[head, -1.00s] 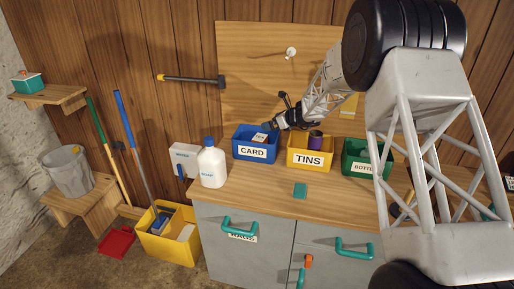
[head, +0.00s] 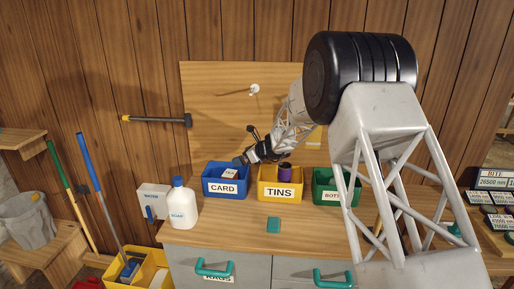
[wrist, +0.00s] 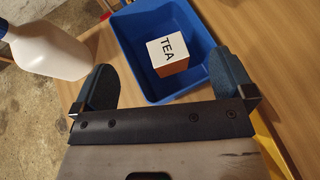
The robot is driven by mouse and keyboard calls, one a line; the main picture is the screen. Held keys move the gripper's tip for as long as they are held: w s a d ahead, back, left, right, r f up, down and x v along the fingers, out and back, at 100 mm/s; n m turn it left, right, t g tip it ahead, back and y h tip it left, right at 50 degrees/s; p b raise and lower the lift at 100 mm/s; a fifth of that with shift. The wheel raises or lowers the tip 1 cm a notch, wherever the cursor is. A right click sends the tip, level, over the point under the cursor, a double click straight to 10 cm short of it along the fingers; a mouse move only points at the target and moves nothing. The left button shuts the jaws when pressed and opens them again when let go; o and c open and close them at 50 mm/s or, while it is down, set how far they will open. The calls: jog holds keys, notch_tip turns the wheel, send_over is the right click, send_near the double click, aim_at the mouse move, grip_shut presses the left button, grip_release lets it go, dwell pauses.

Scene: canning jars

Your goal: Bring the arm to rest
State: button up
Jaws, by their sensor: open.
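My gripper (head: 241,160) is at the blue CARD bin (head: 226,188), just above its right part in the head view. In the wrist view my gripper (wrist: 168,80) is open, its two dark fingers wide apart with nothing between them. A TEA box (wrist: 168,54), white and orange-brown, sits inside the blue bin, beyond the fingertips and apart from them. The TEA box also shows in the head view (head: 229,174).
The yellow TINS bin (head: 281,194), with a purple tin (head: 285,173) in it, and a green bin (head: 327,197) stand to the right. A white SOAP bottle (head: 182,207) stands left of the blue bin. A teal block (head: 273,225) lies on the counter (head: 236,228) in front.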

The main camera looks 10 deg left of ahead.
jog(key=s+d+r+n+g+h, duration=0.1)
jog(key=s+d+r+n, duration=0.4)
jog(key=s, duration=0.4)
jog(key=s+d+r+n+h, duration=0.2)
jog(key=s+d+r, duration=0.45)
jog(key=s, duration=0.35)
jog(key=s+d+r+n+g+h, duration=0.1)
jog(key=s+d+r+n, duration=0.4)
jog(key=s, duration=0.4)
jog(key=s+d+n+h, duration=0.2)
jog(key=s+d, duration=0.4)
jog(key=s, duration=0.6)
jog(key=s+d+f+n+h, duration=0.1)
jog(key=s+d+n+h, duration=0.2)
jog(key=s+d, duration=0.4)
jog(key=s+d+n+h, duration=0.2)
jog(key=s+d+n, duration=0.3)
jog(key=s, duration=1.2)
jog(key=shift+s+d+f+h, duration=0.2)
jog(key=shift+d+f+h, duration=0.1)
jog(key=shift+d, duration=0.6)
